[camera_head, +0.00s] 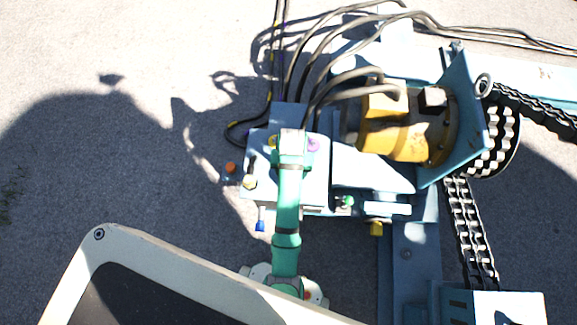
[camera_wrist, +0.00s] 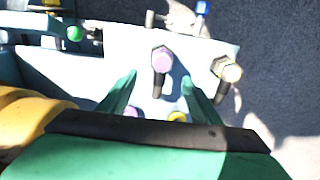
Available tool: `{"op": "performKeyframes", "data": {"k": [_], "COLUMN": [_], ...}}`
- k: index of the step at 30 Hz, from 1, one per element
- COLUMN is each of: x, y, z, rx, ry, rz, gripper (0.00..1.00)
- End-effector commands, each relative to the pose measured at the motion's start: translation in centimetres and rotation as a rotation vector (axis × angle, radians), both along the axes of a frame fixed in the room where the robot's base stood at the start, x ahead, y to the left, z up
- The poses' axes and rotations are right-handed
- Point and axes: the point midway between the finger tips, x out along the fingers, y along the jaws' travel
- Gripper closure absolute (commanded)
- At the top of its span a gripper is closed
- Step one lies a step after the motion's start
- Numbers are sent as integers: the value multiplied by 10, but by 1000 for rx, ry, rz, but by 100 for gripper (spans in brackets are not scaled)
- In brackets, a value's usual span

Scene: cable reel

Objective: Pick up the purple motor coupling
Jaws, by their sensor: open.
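A purple hex-headed fitting (camera_wrist: 162,60) with a dark shaft stands on the pale blue plate, just ahead of and between my fingertips in the wrist view. My arm seems to cover it in the head view. A second purple piece (camera_wrist: 131,110) shows lower, beside the left finger; it also shows in the head view (camera_head: 313,145). I cannot tell which is the motor coupling. My gripper (camera_wrist: 160,77) is open, its two green fingers apart with nothing visibly held. Contact with the plate cannot be told.
A cream hex fitting (camera_wrist: 228,70) stands close to the right finger. A yellow piece (camera_wrist: 177,117) sits between the finger bases. A green knob (camera_wrist: 75,33) and a blue-tipped fitting (camera_wrist: 202,8) are nearby. The yellow motor (camera_head: 395,130) and black cables (camera_head: 300,70) flank the plate.

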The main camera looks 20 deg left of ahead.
Motion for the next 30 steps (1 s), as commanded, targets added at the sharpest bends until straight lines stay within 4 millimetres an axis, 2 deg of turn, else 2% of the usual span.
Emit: {"op": "performKeyframes", "data": {"k": [4,12,20,30], "x": [1,-2,-2,-5], "y": [2,6,8,7], "z": [-4,-42,-60,-101], "rx": [-7,-8,-7,-7], "ry": [23,23,21,21], "rz": [5,15,16,11], "gripper": [42,42,42,42]}}
